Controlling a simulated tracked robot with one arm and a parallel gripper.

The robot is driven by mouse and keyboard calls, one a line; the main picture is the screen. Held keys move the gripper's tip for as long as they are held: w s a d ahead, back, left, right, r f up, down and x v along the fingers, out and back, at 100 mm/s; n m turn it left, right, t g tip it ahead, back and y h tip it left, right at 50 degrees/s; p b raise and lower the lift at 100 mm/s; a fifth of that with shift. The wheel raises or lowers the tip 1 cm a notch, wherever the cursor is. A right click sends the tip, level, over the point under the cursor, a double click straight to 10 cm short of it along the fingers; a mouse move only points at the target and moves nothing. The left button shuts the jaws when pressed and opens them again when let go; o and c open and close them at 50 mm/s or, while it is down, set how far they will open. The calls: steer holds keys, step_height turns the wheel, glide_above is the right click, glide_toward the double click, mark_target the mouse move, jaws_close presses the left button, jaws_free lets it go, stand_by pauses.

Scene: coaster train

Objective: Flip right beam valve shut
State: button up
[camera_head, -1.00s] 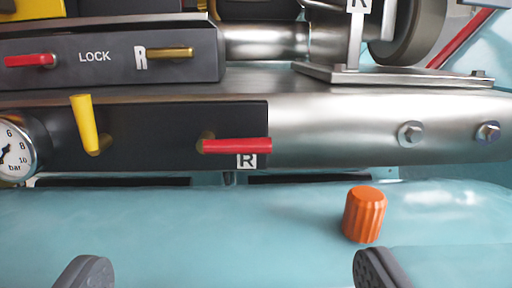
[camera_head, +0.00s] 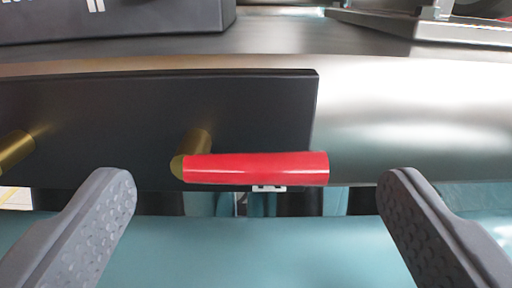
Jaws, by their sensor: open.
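The red lever of the right beam valve (camera_head: 256,168) lies level, pointing right from its brass pivot (camera_head: 194,145) on the dark panel (camera_head: 120,105). I see no contact.
A brass pivot (camera_head: 16,150) shows at the left edge. A dark box (camera_head: 120,20) stands above on the metal beam (camera_head: 400,110), with a bracket (camera_head: 440,25) at the upper right. A teal surface (camera_head: 250,245) lies below.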

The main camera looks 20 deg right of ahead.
steer(key=shift+w+d, duration=0.2)
steer(key=shift+w, duration=0.45)
steer(key=c, duration=1)
steer(key=shift+o, duration=0.2)
steer(key=shift+d, duration=0.1)
